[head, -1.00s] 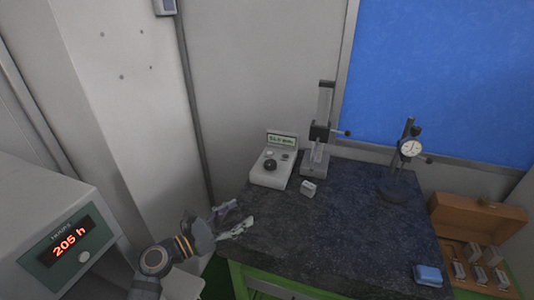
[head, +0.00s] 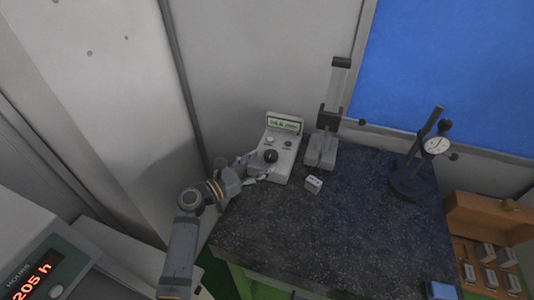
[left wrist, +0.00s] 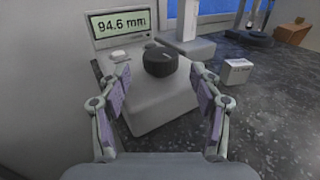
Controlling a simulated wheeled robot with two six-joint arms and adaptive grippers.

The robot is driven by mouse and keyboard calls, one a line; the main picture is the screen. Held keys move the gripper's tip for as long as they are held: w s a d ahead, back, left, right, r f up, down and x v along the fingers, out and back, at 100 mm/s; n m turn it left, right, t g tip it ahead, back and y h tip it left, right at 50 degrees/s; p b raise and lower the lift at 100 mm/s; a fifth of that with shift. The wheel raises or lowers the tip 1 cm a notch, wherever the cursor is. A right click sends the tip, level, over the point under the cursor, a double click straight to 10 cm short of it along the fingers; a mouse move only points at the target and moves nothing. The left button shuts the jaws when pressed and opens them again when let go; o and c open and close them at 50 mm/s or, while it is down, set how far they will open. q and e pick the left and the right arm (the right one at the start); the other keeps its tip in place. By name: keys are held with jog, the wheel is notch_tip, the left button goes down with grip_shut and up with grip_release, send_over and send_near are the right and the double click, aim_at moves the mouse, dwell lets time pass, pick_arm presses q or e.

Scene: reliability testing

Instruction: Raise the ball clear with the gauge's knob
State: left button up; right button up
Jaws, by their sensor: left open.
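The grey gauge box (head: 285,160) stands at the back left of the dark stone table, with a green readout (head: 284,124) and a black knob (head: 270,156) on its sloping top. In the left wrist view the readout (left wrist: 123,26) says 94.6 mm. My left gripper (head: 250,170) is open at the box's left front. In the left wrist view its two fingers (left wrist: 160,74) are spread either side of the knob (left wrist: 159,62), apart from it. A column stand (head: 340,90) with a dark carriage (head: 332,118) rises behind the box. I cannot make out a ball. My right gripper is not in view.
A small white block (head: 313,184) lies right of the box. A dial indicator stand (head: 405,185) is farther right, then an open wooden case (head: 500,215). A blue object (head: 441,290) is at the front right. The table's (head: 300,235) middle is clear.

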aim_at(265, 160)
pick_arm(q)
jog(key=x, duration=0.3)
jog(key=shift+a+p, duration=0.1)
jog(key=shift+p, duration=0.2)
jog(key=shift+w, duration=0.1)
jog(key=shift+d, duration=0.2)
jog(key=shift+c, duration=1.8)
jog(key=c, duration=0.7)
jog(key=shift+c, duration=0.5)
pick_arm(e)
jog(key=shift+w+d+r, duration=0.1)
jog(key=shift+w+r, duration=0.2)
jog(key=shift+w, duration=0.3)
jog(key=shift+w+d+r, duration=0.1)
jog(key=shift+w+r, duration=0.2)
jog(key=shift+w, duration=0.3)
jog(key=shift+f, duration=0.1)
